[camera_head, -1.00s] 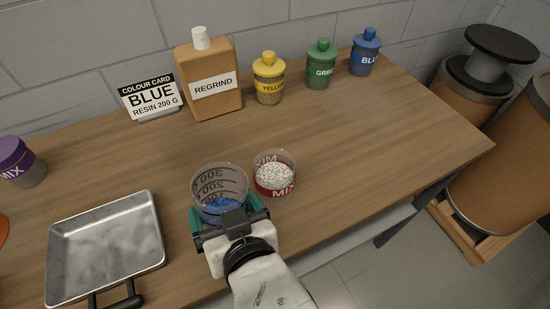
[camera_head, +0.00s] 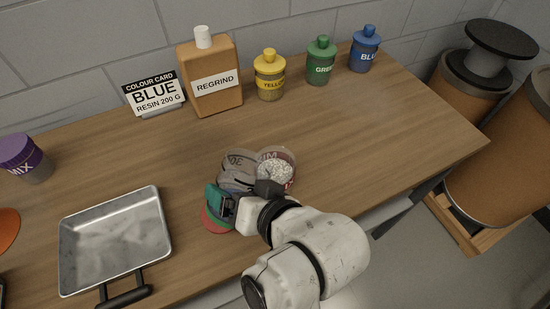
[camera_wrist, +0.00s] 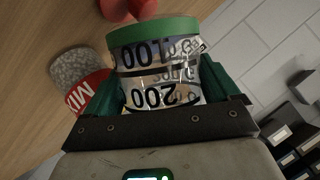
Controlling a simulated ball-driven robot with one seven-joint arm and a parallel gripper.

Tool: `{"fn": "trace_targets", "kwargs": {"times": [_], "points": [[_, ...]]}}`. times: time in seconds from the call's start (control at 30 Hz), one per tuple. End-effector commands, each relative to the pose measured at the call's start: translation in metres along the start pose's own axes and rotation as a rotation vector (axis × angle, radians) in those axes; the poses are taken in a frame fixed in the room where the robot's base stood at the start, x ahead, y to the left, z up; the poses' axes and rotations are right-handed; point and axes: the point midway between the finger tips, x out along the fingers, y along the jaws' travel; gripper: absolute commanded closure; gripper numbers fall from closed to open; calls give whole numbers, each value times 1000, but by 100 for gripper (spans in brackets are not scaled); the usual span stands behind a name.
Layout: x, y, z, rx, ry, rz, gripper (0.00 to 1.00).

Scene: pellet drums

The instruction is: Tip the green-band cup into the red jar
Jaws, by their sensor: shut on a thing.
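My gripper (camera_head: 241,191) is shut on the clear graduated cup (camera_head: 237,168). In the wrist view my gripper (camera_wrist: 168,88) has a green finger on each side of the cup (camera_wrist: 155,72), whose green band (camera_wrist: 153,33) is at the top of that picture. My wrist partly hides the jar. I cannot see what is in the cup.
A red round thing (camera_head: 212,221) lies beneath my gripper. A metal tray (camera_head: 165,235) is at left. A regrind bottle (camera_head: 212,94), a blue colour card (camera_head: 154,94) and yellow (camera_head: 270,88), green (camera_head: 320,72) and blue (camera_head: 364,57) jars stand at the back. The table's right part is clear.

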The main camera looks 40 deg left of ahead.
Motion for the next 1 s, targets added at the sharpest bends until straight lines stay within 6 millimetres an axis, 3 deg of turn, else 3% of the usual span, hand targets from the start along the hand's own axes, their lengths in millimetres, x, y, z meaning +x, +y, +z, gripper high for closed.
{"fn": "trace_targets", "kwargs": {"times": [0.63,1.0], "points": [[-13,-11,-19,275,-122,-113,44],[-10,-8,-16,373,-166,-154,44]]}}
